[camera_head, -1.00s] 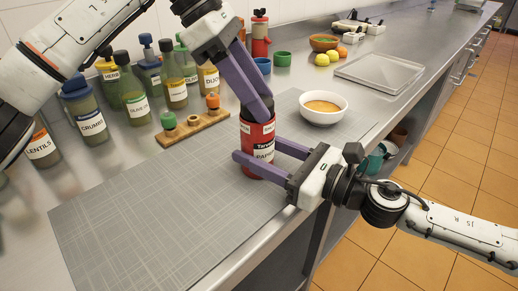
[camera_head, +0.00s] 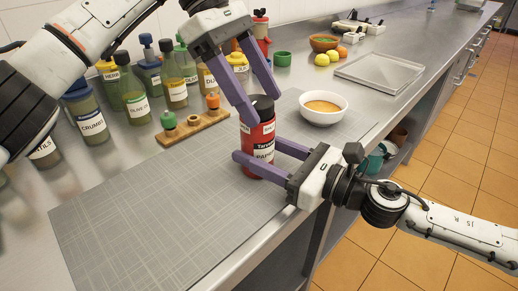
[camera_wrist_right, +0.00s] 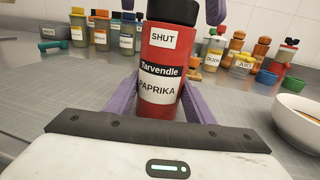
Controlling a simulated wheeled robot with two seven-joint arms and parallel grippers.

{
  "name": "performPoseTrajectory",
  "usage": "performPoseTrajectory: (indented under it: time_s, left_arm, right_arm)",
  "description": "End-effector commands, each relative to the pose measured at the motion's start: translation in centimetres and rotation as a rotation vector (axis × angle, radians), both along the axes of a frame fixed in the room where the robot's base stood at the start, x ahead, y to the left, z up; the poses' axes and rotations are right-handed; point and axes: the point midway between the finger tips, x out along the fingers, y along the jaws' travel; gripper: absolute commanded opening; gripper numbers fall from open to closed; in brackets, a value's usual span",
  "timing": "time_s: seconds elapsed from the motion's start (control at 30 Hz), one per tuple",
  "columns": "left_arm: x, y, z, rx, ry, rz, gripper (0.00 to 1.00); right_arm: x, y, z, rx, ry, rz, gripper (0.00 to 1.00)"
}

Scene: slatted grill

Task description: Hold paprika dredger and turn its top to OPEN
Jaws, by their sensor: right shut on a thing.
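The paprika dredger (camera_head: 258,140) is a red can with a black top (camera_head: 263,103), standing upright on the grey mat. Its label also shows in the right wrist view (camera_wrist_right: 160,85), with the word SHUT near the top. My right gripper (camera_head: 262,157) is shut on the can's lower body, one finger on each side. My left gripper (camera_head: 262,106) is open at the black top, its fingers apart and pointing down. One fingertip overlaps the can's upper left edge in the head view. I cannot tell whether the fingers touch the top.
A white bowl of orange contents (camera_head: 323,107) stands right of the dredger. A wooden rack (camera_head: 190,133) with small stoppered pieces and several labelled bottles (camera_head: 133,98) stand behind left. The grey mat (camera_head: 150,215) is clear at front left. The counter's edge runs along the right.

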Motion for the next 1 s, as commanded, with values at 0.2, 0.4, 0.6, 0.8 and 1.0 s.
performPoseTrajectory:
  time_s: [0.2, 0.4, 0.6, 0.8, 1.0]
  left_arm:
    - [0.2, 0.2, 0.4, 0.0, -0.001, 0.003, 0.66]
    - [0.6, 1.2, 2.2, -0.001, -0.001, 0.003, 0.66]
    - [1.1, 2.1, 3.9, 0.001, -0.001, 0.004, 0.66]
    - [1.3, 2.8, 5.0, 0.0, 0.0, 0.001, 0.66]
    - [1.3, 2.9, 5.1, 0.0, 0.0, 0.001, 0.66]
  right_arm:
    - [0.0, 0.0, -0.1, 0.0, 0.001, -0.001, 0.22]
    - [0.0, 0.0, -0.1, 0.0, 0.001, -0.001, 0.22]
    - [0.0, 0.0, 0.0, 0.0, 0.001, -0.001, 0.22]
    - [0.0, 0.0, 0.0, 0.0, 0.001, -0.001, 0.22]
    - [0.0, 0.0, 0.0, -0.001, 0.001, -0.001, 0.22]
